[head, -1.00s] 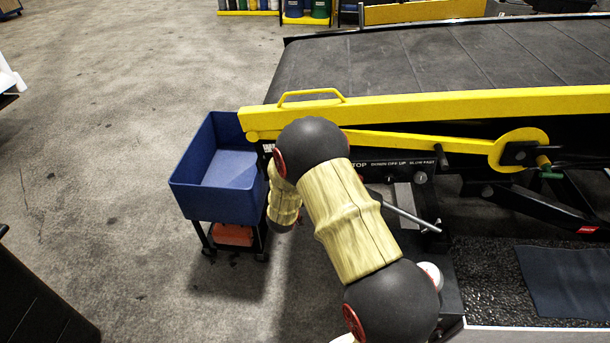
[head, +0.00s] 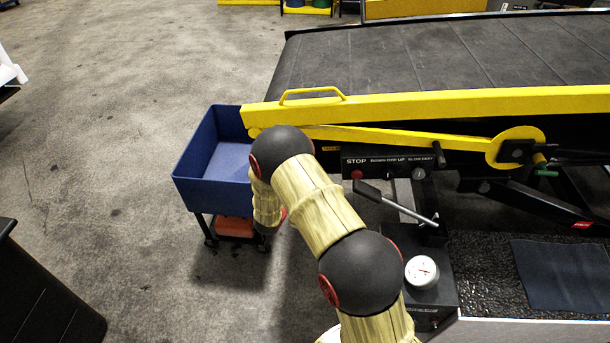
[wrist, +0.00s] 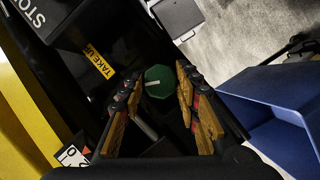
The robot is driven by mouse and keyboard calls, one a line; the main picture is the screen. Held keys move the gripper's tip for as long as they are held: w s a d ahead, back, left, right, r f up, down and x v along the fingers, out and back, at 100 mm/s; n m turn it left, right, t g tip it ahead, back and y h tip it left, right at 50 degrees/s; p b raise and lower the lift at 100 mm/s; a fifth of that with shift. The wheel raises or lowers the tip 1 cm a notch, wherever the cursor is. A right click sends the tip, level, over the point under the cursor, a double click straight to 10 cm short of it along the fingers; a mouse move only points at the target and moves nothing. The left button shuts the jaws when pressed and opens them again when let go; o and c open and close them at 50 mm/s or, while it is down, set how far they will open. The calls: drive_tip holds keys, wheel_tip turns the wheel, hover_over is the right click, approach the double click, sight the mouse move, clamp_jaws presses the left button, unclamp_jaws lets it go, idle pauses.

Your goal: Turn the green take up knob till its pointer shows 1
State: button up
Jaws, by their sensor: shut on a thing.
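The green take up knob (wrist: 158,82) shows in the wrist view beside a yellow "TAKE UP" label (wrist: 101,64). A short pale pointer line is on its face, roughly level in the picture. I cannot make out the scale figure it points at. My gripper (wrist: 159,75) is shut on the knob, one finger on each side at the fingertips. In the head view my arm hides the gripper and knob.
A blue bin cart (head: 216,200) stands close left of the loader. A black control panel with a red STOP button (head: 357,174), a lever (head: 405,205) and a white round gauge (head: 421,271) lie right of my arm. A yellow rail (head: 430,108) runs above.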

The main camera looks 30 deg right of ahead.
idle(0.4)
drive_tip(key=o, duration=1.1)
drive_tip(key=shift+o, duration=0.2)
drive_tip(key=v, duration=1.2)
